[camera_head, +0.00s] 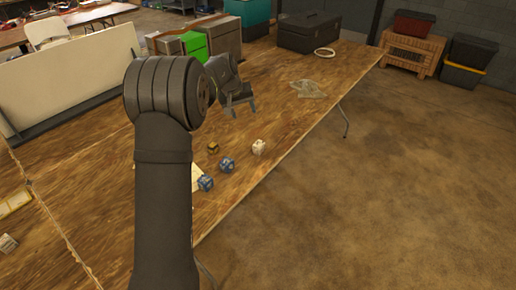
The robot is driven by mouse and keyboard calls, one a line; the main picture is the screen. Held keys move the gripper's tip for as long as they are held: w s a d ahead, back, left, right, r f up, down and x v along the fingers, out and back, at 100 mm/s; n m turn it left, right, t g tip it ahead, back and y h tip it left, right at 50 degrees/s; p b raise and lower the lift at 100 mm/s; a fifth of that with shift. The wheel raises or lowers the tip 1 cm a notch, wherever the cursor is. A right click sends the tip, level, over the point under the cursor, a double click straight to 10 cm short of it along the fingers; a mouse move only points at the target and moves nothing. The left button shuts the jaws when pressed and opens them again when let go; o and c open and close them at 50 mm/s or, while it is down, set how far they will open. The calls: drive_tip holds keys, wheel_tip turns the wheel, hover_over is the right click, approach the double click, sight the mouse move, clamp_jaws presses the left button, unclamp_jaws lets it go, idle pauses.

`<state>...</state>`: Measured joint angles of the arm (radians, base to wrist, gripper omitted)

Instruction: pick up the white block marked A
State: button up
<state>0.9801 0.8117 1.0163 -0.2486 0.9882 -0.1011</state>
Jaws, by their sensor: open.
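The white block (259,147) sits on the wooden table (285,115) near its right edge. A dark mark shows on it, but it is too small to read. My gripper (240,113) is open and empty. It is behind and a little left of the white block in the picture, apart from it and seemingly above the table. My arm covers the left middle of the view and hides part of the table.
Two blue blocks (227,165) (206,183) and a yellowish dark block (213,147) lie left of the white block. A crumpled cloth (308,88), a pale ring (325,52) and a black toolbox (309,32) are farther back. Table around the white block's right is clear.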

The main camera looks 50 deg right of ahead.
sight(258, 144)
drive_tip(key=d+f+m, duration=0.2)
drive_tip(key=f+m, duration=0.1)
drive_tip(key=f, duration=0.3)
drive_tip(key=d+f+m, duration=0.2)
drive_tip(key=d+f, duration=0.1)
drive_tip(key=f, duration=0.3)
drive_tip(key=d+f+m, duration=0.3)
drive_tip(key=f, duration=0.2)
drive_tip(key=shift+s+f+m, duration=0.1)
drive_tip(key=shift+f+m, duration=0.2)
drive_tip(key=shift+f, duration=0.1)
drive_tip(key=shift+a+x, duration=0.2)
drive_tip(key=shift+x, duration=1.15)
drive_tip(key=shift+a+x, duration=0.25)
drive_tip(key=shift+x, duration=1.05)
drive_tip(key=shift+f, duration=0.2)
drive_tip(key=c, duration=1.1)
drive_tip(key=shift+o, duration=0.2)
drive_tip(key=shift+r, duration=0.1)
